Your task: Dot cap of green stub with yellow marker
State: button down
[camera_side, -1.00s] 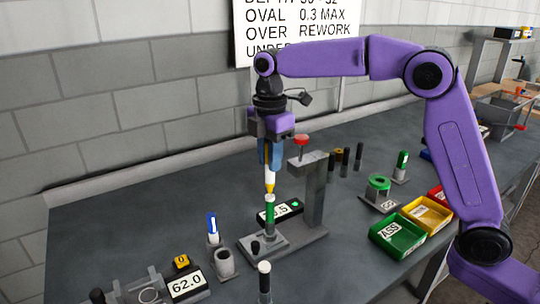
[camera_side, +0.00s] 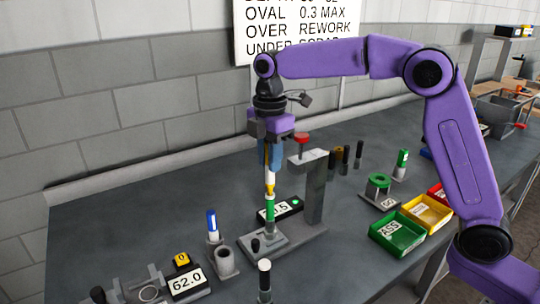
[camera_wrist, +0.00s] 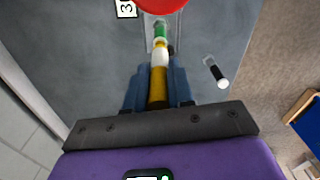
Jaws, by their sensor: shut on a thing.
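My gripper (camera_side: 270,155) is shut on the yellow marker (camera_side: 270,178), which has a white section and a yellow tip pointing straight down. In the wrist view my gripper's blue fingers (camera_wrist: 157,90) close around the marker's yellow barrel (camera_wrist: 158,85). The green stub (camera_side: 270,211) stands upright in the grey gauge stand, directly below the marker. The marker's tip is at the top of the stub, and they look to be touching. The stub's green end also shows beyond the tip in the wrist view (camera_wrist: 160,32). The cap's top face is hidden by the tip.
The gauge stand's post (camera_side: 314,190) with a red knob (camera_side: 302,138) rises close to the right of the marker. A blue-and-white marker (camera_side: 212,225) stands at left. A white-topped black stub (camera_side: 264,280) stands in front. Green (camera_side: 388,238) and yellow (camera_side: 426,212) trays lie right.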

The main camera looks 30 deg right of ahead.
dwell(0.5)
jog(key=shift+r, duration=3.45)
jog(key=s+d+f, duration=0.7)
jog(key=s+f, duration=0.1)
jog(key=s, duration=0.2)
jog(key=d+f+m, duration=1.1)
jog(key=d+m, duration=0.2)
jog(key=m, duration=0.6)
jog(key=shift+w+f+m, duration=0.2)
jog(key=shift+w+m, duration=0.2)
jog(key=shift+a, duration=0.15)
